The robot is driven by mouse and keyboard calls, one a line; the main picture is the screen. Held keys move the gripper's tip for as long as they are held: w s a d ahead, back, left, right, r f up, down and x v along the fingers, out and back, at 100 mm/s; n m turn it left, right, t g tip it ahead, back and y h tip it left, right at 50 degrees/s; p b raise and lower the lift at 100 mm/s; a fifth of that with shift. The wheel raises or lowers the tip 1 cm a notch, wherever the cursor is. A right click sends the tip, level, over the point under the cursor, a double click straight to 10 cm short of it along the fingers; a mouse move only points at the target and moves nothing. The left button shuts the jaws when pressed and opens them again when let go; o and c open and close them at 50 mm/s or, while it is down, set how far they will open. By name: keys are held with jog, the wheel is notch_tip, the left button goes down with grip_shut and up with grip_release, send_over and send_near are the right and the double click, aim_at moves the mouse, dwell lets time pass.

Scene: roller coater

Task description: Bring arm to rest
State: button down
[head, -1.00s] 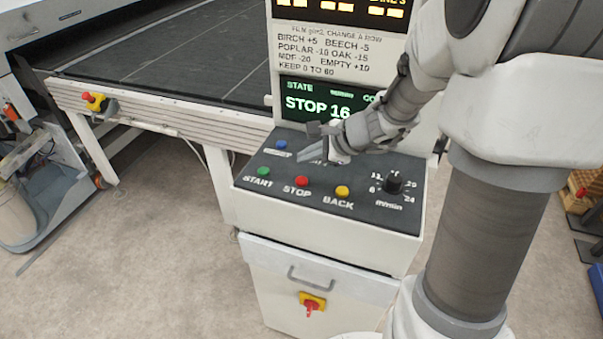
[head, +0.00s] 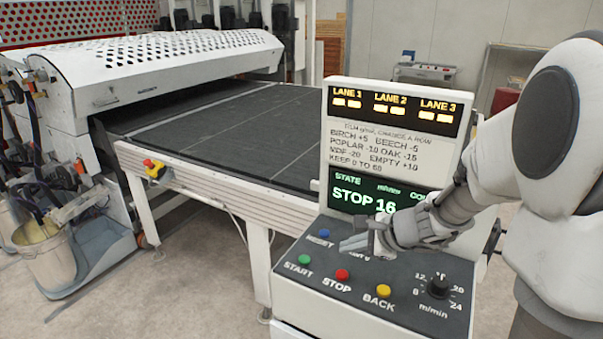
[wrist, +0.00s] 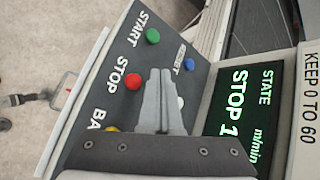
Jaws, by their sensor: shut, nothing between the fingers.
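My gripper (head: 357,243) is in front of the display and above the sloping button panel (head: 315,275) in the head view. In the wrist view my gripper (wrist: 160,78) shows its two fingers together, with nothing between them. I cannot tell whether the fingertips touch the panel.
The panel holds a green START button (head: 305,260), a red STOP button (head: 342,275), a yellow BACK button (head: 384,291) and a speed knob (head: 438,286). The display (head: 372,200) reads STOP 16. A conveyor bed (head: 215,135) lies behind. Open floor (head: 185,290) is at the left.

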jog(key=s+a+r+n+g, duration=0.1)
jog(key=s+a+r+n, duration=0.3)
jog(key=s+r+n, duration=0.15)
jog(key=s+d+r+n+h, duration=0.1)
jog(key=s+r+n+h, duration=0.1)
jog(key=s+n, duration=0.5)
jog(key=s+d+r+n+h, duration=0.2)
jog(key=s+n, duration=0.4)
jog(key=s, duration=0.5)
jog(key=shift+d+r+n+g+h, duration=0.15)
jog(key=shift+r+n+g+h, duration=0.2)
jog(key=shift+r+h, duration=0.4)
